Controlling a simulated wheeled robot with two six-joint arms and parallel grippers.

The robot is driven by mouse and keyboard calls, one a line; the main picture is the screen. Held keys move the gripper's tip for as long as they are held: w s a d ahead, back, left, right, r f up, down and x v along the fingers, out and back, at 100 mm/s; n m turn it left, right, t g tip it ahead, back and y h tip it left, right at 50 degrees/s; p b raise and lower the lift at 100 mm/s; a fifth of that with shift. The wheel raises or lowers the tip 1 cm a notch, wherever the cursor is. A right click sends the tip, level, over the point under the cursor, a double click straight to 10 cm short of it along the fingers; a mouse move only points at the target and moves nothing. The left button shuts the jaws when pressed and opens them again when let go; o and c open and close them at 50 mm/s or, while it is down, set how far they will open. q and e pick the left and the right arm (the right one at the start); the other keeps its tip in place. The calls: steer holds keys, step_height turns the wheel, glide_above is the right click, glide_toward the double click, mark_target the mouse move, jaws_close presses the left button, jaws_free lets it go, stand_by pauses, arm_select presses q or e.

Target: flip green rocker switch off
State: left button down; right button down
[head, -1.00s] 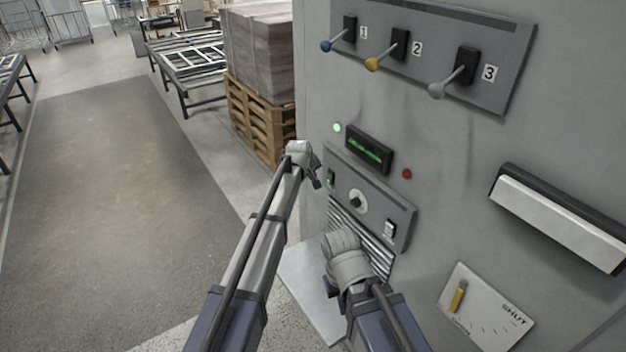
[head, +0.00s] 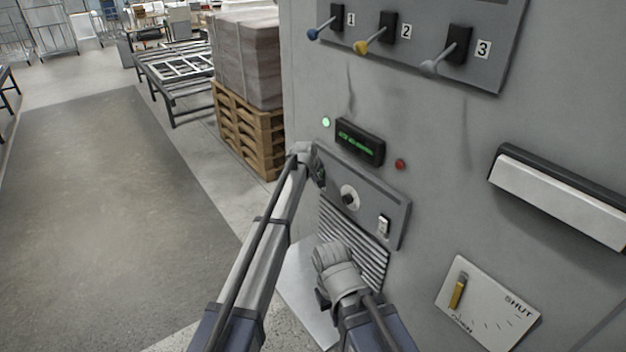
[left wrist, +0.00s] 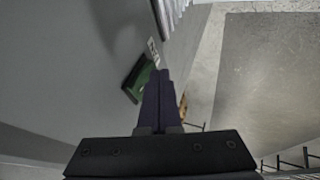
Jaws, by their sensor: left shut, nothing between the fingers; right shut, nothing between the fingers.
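The green rocker switch (left wrist: 138,80) shows in the left wrist view in a dark frame on the grey machine wall. It lies just left of the shut fingertips of my left gripper (left wrist: 160,76), which overlap its edge; I cannot tell if they touch it. In the head view my left gripper (head: 319,176) is at the left end of the control panel (head: 366,215) and hides most or all of the green switch. My right gripper (head: 324,298) is lower, in front of the vent slats, shut and empty; its fingers are mostly hidden by the wrist.
The panel also has a dial (head: 349,197) and a white rocker switch (head: 384,225). Above are a lit display (head: 360,141), a red button (head: 400,165) and several levers. A long handle (head: 560,195) juts out at right. A loaded pallet (head: 247,125) stands behind left.

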arm_select(q)
steer(key=shift+w+d+f+b, duration=0.1)
steer(key=shift+d+b, duration=0.1)
steer(key=shift+b, duration=0.2)
steer(key=shift+r+p, duration=0.8)
steer(key=shift+r, duration=0.05)
steer(key=p+v, duration=0.6)
steer(key=v, duration=0.2)
steer(key=shift+a+f, duration=0.15)
steer(key=shift+a, duration=0.05)
